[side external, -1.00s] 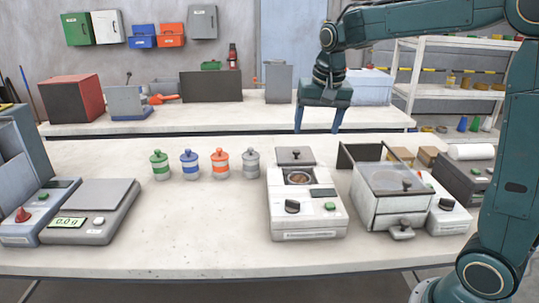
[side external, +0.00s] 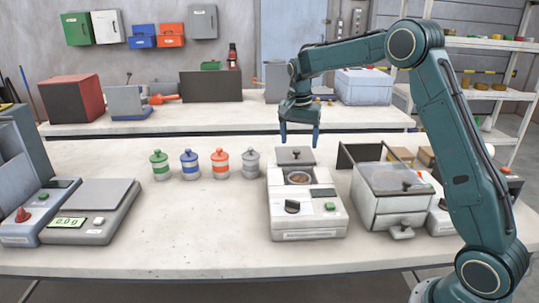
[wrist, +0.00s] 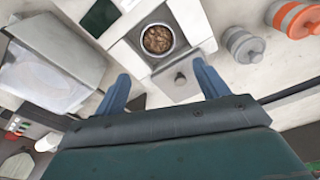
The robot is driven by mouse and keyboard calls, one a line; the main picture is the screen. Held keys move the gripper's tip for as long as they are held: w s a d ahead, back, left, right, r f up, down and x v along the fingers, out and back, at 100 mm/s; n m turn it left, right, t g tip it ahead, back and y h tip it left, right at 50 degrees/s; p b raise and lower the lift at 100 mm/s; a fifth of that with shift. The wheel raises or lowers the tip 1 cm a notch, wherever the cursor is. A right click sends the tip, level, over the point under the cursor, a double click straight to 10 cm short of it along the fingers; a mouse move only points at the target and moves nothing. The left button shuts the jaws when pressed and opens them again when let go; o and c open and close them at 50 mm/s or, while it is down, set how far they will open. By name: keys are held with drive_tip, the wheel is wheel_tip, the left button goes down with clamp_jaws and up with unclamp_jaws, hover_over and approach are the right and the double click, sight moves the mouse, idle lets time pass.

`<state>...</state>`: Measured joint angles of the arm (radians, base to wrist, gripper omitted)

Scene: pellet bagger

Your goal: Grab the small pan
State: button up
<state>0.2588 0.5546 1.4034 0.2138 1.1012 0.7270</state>
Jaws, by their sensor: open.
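The small pan (side external: 298,178) is a round metal cup with brown pellets in it. It sits in the recess of a white machine (side external: 306,222) with a dark lid plate and knob behind it. In the wrist view the pan (wrist: 157,39) shows from above, its rim clear and the pellets visible inside. My gripper (side external: 299,142) points down above the back of the white machine, behind and above the pan.
Several striped canisters (side external: 221,163) stand left of the machine, the grey one (side external: 251,163) closest. A glass-topped box machine (side external: 388,190) stands close on the right. The front middle of the table is clear.

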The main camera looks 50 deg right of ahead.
hover_over(299, 182)
drive_tip(key=shift+a+f, duration=0.2)
drive_tip(key=shift+f, duration=1.95)
drive_tip(key=shift+a+f, duration=0.2)
drive_tip(key=shift+f, duration=1.95)
drive_tip(key=shift+f, duration=0.1)
drive_tip(key=shift+s+d+f, duration=0.1)
drive_tip(key=shift+d+f, duration=0.05)
drive_tip(key=shift+f, duration=1.1)
drive_tip(key=shift+d+f, duration=0.1)
drive_tip(key=shift+f, duration=1.1)
drive_tip(key=shift+c, duration=0.2)
drive_tip(key=c, duration=0.7)
